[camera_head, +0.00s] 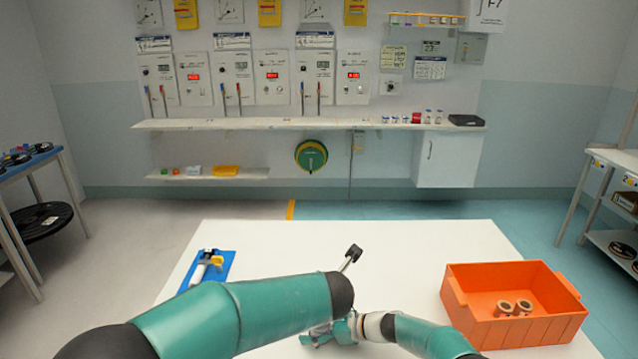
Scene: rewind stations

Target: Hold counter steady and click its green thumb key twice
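No counter and no green thumb key can be made out in the head view. My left arm crosses the front of the table, and its dark joint lies near the middle. My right arm comes in from the lower right, and my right gripper (332,332) is low over the table, partly behind my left arm. Its fingers and anything between them are too hidden to read. A small dark block on a silver stem (351,256) stands up just beyond the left arm's joint; I cannot tell what it is.
An orange crate (510,336) with two small spools (513,307) stands at the right.

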